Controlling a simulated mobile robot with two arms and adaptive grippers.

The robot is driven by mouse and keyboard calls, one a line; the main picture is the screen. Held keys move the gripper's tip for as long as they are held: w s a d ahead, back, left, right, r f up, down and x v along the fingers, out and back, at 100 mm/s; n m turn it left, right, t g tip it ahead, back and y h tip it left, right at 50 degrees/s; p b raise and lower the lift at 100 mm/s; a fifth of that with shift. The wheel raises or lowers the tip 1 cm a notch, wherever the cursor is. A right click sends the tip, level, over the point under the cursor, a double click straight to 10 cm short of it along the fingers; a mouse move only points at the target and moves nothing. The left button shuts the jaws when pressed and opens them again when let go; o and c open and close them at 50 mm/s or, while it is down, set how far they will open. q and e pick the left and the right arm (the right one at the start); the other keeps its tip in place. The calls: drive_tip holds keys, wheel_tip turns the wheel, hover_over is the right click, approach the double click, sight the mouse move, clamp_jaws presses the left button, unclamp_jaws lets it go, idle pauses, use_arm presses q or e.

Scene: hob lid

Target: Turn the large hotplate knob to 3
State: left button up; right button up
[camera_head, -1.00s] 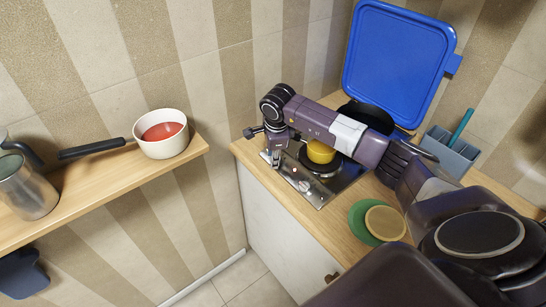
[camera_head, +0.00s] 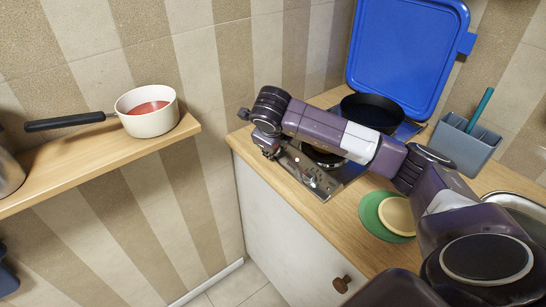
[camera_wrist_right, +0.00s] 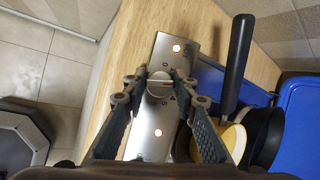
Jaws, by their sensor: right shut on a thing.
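The steel hob panel (camera_head: 322,188) lies on the wooden worktop. In the right wrist view a round silver knob (camera_wrist_right: 160,86) sits on the panel (camera_wrist_right: 149,150) between two lit red lights, with small numbers beside it. A pale pointer line crosses the knob; its exact setting is too small to read. My right gripper (camera_wrist_right: 160,92) is shut on this knob, one finger on each side. In the head view my right wrist hides the knob, and the arm partly covers a hotplate (camera_head: 322,157). My left gripper is not in view.
A blue lid (camera_head: 405,55) stands upright behind a black pan (camera_head: 372,108). In the wrist view a dark handle (camera_wrist_right: 237,62) and a yellow pot (camera_wrist_right: 233,138) are close by the right finger. Green and tan discs (camera_head: 390,216) lie in front; a grey caddy (camera_head: 465,145) stands right.

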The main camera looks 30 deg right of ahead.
drive_tip(key=shift+m+h+b, duration=0.6)
drive_tip(key=shift+m+b, duration=0.6)
drive_tip(key=shift+b, duration=0.4)
drive_tip(key=o, duration=1.2)
drive_tip(key=shift+c, duration=0.2)
drive_tip(key=v, duration=1.2)
drive_tip(key=shift+s+d, duration=0.1)
drive_tip(key=shift+s, duration=0.05)
